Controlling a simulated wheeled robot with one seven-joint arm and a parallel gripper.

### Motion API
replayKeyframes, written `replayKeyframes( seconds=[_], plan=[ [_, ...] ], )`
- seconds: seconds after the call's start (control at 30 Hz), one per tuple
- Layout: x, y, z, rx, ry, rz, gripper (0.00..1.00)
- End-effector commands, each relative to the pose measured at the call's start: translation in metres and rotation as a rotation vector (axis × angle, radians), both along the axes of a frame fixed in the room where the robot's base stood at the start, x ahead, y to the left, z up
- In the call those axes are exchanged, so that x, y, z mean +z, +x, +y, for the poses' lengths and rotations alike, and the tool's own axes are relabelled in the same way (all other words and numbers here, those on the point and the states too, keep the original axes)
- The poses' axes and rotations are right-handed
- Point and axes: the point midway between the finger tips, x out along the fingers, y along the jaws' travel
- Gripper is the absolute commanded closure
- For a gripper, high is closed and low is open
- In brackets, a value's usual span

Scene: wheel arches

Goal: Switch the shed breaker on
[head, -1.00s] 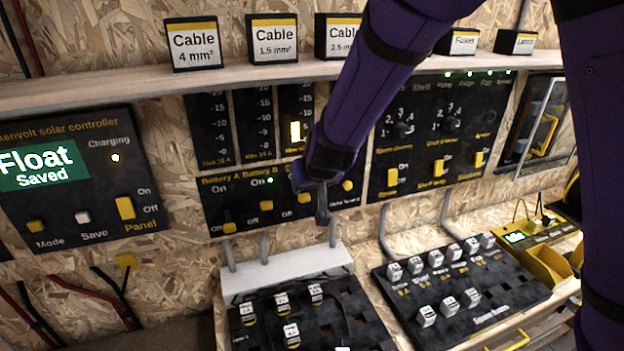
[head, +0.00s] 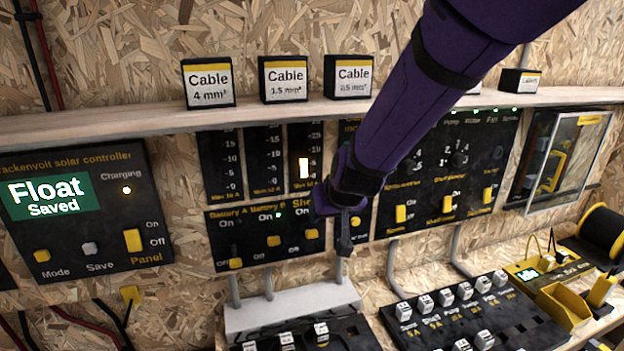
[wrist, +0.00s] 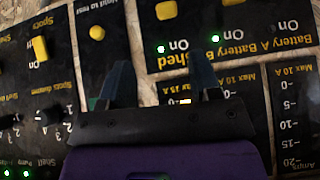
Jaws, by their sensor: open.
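The breaker panel (head: 225,222) hangs under the shelf, with switches for Battery A, Battery B and Shed. The yellow shed toggle (head: 312,233) is raised, level with the Battery B toggle (head: 274,241); the Battery A toggle (head: 236,263) sits lower. In the wrist view, upside down, the shed toggle (wrist: 165,10) is at the top and a green light (wrist: 161,48) glows beside its "On". My arm hides that light in the head view. My gripper (head: 346,240) is open and empty in front of the panel, right of the shed toggle. Its fingers (wrist: 163,78) straddle nothing.
A round yellow button (wrist: 97,32) is left of the shed switch in the wrist view. A switch panel (head: 440,180) is to the right, the solar controller (head: 75,210) to the left. The shelf (head: 150,120) runs above; a fuse board (head: 475,320) lies below.

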Motion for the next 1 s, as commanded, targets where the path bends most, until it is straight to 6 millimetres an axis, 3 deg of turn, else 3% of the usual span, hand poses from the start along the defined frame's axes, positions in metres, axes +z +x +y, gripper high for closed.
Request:
replayKeyframes(
  seconds=[0.27,0.47,0.7,1.0],
  plan=[
    [0.059,-0.034,-0.072,-0.022,0.124,0.107,0.43],
    [0.099,-0.075,-0.122,-0.032,0.163,0.148,0.43],
    [0.135,-0.136,-0.178,-0.064,0.145,0.166,0.43],
    [0.158,-0.224,-0.233,-0.168,0.027,0.170,0.43]
  ],
)
